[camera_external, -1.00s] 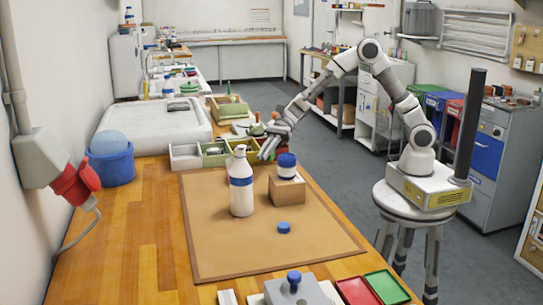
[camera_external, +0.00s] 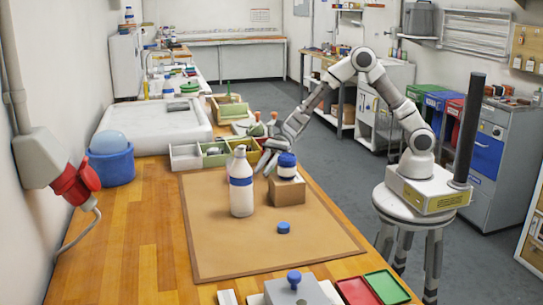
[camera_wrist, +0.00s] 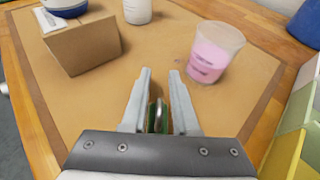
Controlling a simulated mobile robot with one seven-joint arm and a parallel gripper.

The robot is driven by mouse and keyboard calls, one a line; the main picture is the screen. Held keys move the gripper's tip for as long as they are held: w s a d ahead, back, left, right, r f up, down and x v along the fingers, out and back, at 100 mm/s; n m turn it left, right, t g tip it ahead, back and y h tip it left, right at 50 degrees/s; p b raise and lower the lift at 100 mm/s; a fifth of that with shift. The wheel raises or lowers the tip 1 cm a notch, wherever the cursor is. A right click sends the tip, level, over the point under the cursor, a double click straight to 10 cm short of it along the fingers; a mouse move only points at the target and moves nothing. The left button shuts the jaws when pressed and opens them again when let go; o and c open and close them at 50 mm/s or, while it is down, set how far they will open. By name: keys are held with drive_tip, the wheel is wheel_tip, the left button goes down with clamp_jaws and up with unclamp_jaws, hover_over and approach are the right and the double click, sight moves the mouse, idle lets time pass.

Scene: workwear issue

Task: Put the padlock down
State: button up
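The padlock (camera_wrist: 157,116) shows in the wrist view as a narrow, edge-on shape with metallic and green parts, between the fingers of my gripper (camera_wrist: 160,76). The fingers are close together on both sides of it, and it appears held. In the external view my gripper (camera_external: 263,168) is low over the far part of the brown mat (camera_external: 235,255), behind the white bottle (camera_external: 241,190) and the cardboard box (camera_external: 287,191). I cannot make out the padlock there. Mat surface shows beyond the fingertips in the wrist view.
A pink-filled clear cup (camera_wrist: 213,52) stands near my fingertips. A blue-lidded jar (camera_external: 287,165) sits on the box. Compartment trays (camera_external: 186,158) stand just beyond the mat, and a blue bucket (camera_external: 112,167) at left. The mat's front is mostly clear, with a small blue cap (camera_external: 284,228).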

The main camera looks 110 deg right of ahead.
drive_tip(key=shift+o, duration=0.4)
drive_tip(key=shift+r, duration=0.3)
drive_tip(key=p+v, duration=0.2)
drive_tip(key=v, duration=1)
drive_tip(key=shift+f, duration=0.1)
